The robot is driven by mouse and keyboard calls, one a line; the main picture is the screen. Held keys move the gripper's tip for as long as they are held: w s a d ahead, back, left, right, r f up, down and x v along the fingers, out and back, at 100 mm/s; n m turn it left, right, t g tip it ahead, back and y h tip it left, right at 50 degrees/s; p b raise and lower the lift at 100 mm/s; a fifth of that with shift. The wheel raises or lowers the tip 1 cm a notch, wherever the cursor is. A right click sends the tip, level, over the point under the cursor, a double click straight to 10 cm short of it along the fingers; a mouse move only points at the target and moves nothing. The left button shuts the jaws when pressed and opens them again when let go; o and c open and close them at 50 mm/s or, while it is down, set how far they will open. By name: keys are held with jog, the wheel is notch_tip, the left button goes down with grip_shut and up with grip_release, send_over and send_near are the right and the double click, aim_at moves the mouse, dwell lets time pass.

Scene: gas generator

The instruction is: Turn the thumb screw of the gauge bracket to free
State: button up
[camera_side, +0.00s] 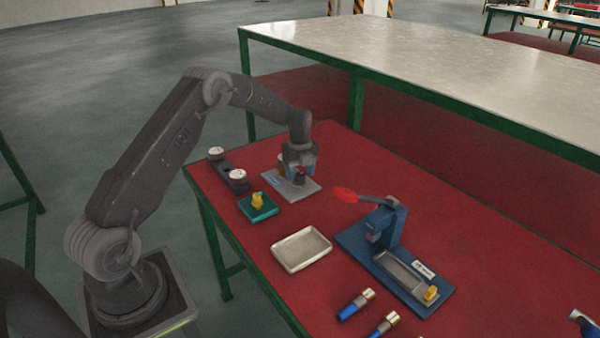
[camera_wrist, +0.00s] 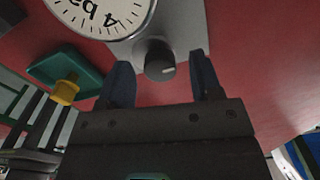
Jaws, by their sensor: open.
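The gauge bracket (camera_side: 306,191) is a light grey plate on the red table, under my gripper (camera_side: 300,168). In the wrist view, the bracket (camera_wrist: 185,30) carries a round white gauge (camera_wrist: 100,14) with "4 ba" readable on its dial. The thumb screw (camera_wrist: 158,62) is a dark round knob with a pale mark on its face, pointing right. My gripper (camera_wrist: 162,68) is open, with one dark finger on each side of the thumb screw. Gaps show between both fingers and the knob. In the side view, my gripper hides most of the gauge and the thumb screw.
A green block with a yellow knob (camera_side: 258,202) stands close by at the left. Behind it is a dark stand with two white-faced gauges (camera_side: 237,175). An empty metal tray (camera_side: 301,249) lies in front. A blue fixture with a red-handled lever (camera_side: 360,195) stands at the right.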

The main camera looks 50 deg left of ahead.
jog(key=shift+f, duration=0.2)
jog(key=c, duration=0.9)
